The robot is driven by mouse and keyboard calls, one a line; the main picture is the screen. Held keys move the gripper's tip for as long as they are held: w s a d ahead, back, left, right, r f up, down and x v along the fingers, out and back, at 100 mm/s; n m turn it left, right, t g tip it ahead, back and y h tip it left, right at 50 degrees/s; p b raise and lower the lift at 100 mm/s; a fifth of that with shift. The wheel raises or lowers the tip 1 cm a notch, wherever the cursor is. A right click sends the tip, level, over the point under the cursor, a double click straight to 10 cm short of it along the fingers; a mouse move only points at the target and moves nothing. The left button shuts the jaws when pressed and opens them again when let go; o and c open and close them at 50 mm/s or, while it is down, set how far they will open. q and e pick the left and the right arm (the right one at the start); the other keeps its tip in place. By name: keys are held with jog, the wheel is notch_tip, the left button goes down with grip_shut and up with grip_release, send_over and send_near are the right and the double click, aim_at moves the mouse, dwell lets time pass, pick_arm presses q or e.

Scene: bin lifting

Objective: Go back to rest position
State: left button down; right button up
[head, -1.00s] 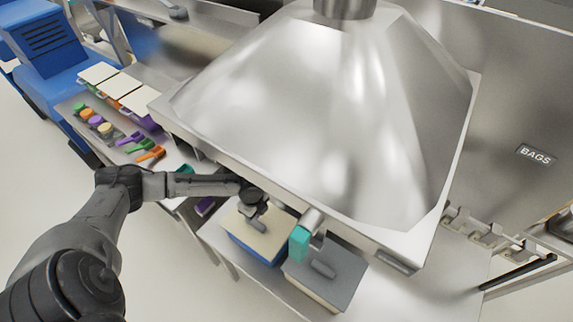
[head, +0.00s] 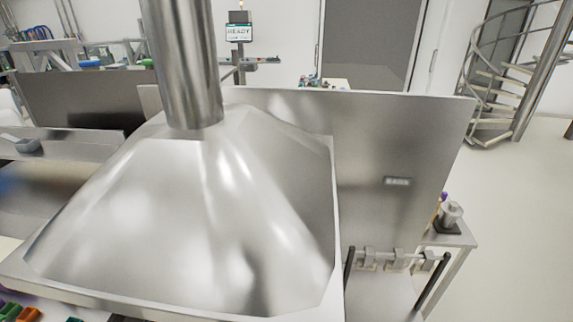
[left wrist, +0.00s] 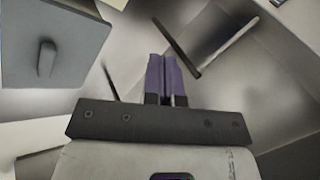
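My left gripper (left wrist: 167,78) shows in the left wrist view. Its purple fingers are close together, and no object shows between them. A grey lid with a raised handle (left wrist: 48,55) lies at the upper left of that view, apart from the fingers. Neither gripper nor arm shows in the head view. My right gripper is in no view.
A large metal hood (head: 215,205) fills the left and middle of the head view. A metal panel (head: 400,150) with a small label stands behind it. A side table (head: 458,238) holds a metal device. Open floor (head: 520,240) lies to the right.

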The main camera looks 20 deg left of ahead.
pick_arm(q)
jog(key=s+d+r+n+t+h+p, duration=0.25)
jog(key=s+d+r, duration=0.45)
jog(key=d, duration=0.4)
jog(key=s+d+f+n+g+p, duration=0.2)
jog(key=s, duration=0.5)
jog(key=s+d+f+n+g+h+p, duration=0.1)
jog(key=s+d+f+n+g, duration=0.1)
jog(key=s, duration=0.4)
jog(key=shift+s+d+f+p, duration=0.15)
jog(key=shift+s+d+p, duration=0.25)
jog(key=shift+d, duration=0.2)
